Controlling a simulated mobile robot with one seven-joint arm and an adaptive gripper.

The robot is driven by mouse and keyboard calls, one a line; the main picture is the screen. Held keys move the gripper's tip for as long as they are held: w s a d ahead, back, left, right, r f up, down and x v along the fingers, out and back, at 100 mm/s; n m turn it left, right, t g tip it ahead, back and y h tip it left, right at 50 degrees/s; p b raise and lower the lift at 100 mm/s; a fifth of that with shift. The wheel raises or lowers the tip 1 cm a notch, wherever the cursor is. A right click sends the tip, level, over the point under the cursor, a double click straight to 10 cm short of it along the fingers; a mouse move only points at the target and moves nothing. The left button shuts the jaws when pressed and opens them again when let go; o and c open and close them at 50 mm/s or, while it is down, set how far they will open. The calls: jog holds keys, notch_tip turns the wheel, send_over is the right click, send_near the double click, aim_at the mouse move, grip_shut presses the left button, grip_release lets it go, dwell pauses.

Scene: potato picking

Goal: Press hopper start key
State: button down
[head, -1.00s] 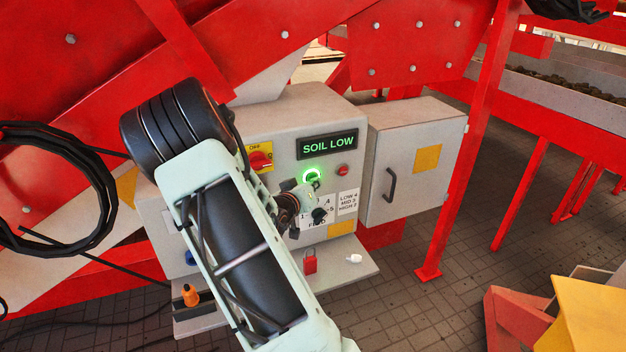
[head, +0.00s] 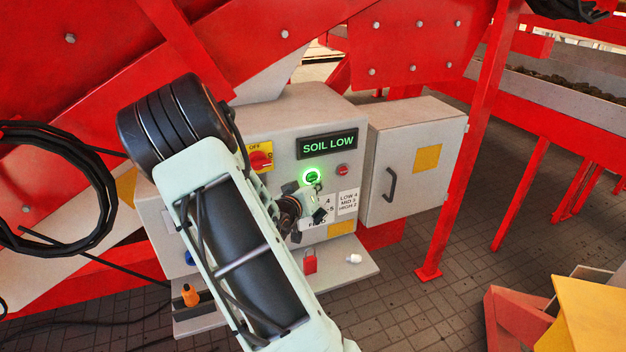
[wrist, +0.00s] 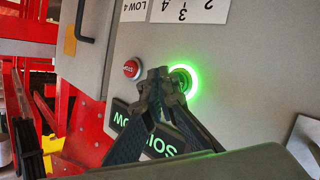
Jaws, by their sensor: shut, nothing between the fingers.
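The start key (head: 312,176) is a round button with a bright green lit ring on the grey control box, below the display (head: 327,145) reading "SOIL LOW". It also shows in the wrist view (wrist: 183,80). My gripper (head: 318,198) is just below the key in the head view. In the wrist view my gripper (wrist: 160,76) is shut and empty, its tips beside the lit ring and overlapping its edge. I cannot tell whether they touch the box. A red stop button (wrist: 131,68) sits on the other side of the tips.
A red rotary switch (head: 260,160) on a yellow plate is left of the key. A shelf (head: 340,272) below holds a red padlock (head: 310,262) and a small white object (head: 354,258). A grey cabinet (head: 415,165) stands right. Red frame beams surround the box.

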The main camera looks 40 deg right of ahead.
jog(key=shift+s, duration=0.1)
jog(key=s, duration=0.2)
jog(key=s+a, duration=0.1)
jog(key=s, duration=0.1)
jog(key=shift+s+a, duration=0.1)
jog(key=shift+s, duration=0.25)
dwell(0.7)
